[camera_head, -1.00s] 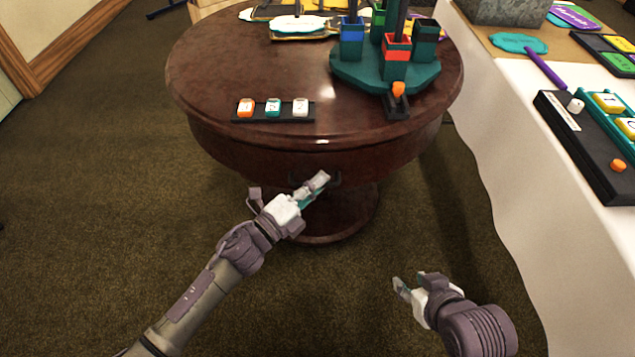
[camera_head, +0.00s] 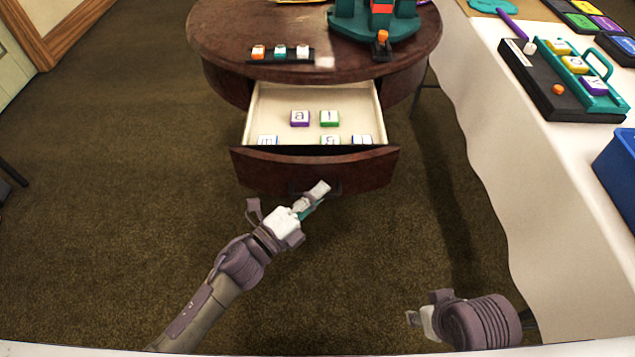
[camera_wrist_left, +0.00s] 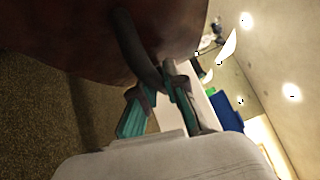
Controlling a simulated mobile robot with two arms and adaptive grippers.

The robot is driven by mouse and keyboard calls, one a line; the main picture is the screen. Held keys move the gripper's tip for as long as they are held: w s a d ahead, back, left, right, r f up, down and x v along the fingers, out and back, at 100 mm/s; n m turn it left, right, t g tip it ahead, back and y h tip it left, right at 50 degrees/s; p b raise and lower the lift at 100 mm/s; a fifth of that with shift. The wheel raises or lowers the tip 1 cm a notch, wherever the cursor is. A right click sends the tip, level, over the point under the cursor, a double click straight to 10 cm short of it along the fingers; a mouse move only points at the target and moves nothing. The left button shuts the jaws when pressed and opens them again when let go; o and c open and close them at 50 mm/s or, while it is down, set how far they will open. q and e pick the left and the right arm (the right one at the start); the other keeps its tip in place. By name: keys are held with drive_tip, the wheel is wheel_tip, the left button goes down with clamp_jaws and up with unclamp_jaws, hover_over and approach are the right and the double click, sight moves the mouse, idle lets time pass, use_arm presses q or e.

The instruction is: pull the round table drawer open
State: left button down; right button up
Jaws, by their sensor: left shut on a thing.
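The round table (camera_head: 215,42) is dark polished wood. Its drawer (camera_head: 250,165) stands well out from the table front, and lettered blocks, such as a purple one (camera_head: 299,118) and a green one (camera_head: 330,118), lie on its pale floor. My left gripper (camera_head: 316,195) is at the drawer front, shut on the dark drawer handle (camera_head: 333,189). The left wrist view shows the curved handle (camera_wrist_left: 135,48) running down between the teal-padded fingers (camera_wrist_left: 160,105). My right gripper (camera_head: 412,317) hangs over the carpet at the lower right, apart from the table; its finger opening is unclear.
A rack with orange, teal and white blocks (camera_head: 281,56) and a teal stand (camera_head: 350,25) are on the tabletop. A white-clothed table (camera_head: 480,110) with a blue bin (camera_head: 618,175) runs along the right. Carpet in front and left is clear.

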use_arm(q)
drive_tip(key=shift+s, duration=1.4)
use_arm(e)
drive_tip(key=shift+s+r, duration=0.25)
drive_tip(key=shift+s, duration=0.05)
use_arm(q)
drive_tip(key=c, duration=1.2)
unclamp_jaws()
drive_tip(key=v, duration=1.2)
drive_tip(key=shift+a, duration=0.1)
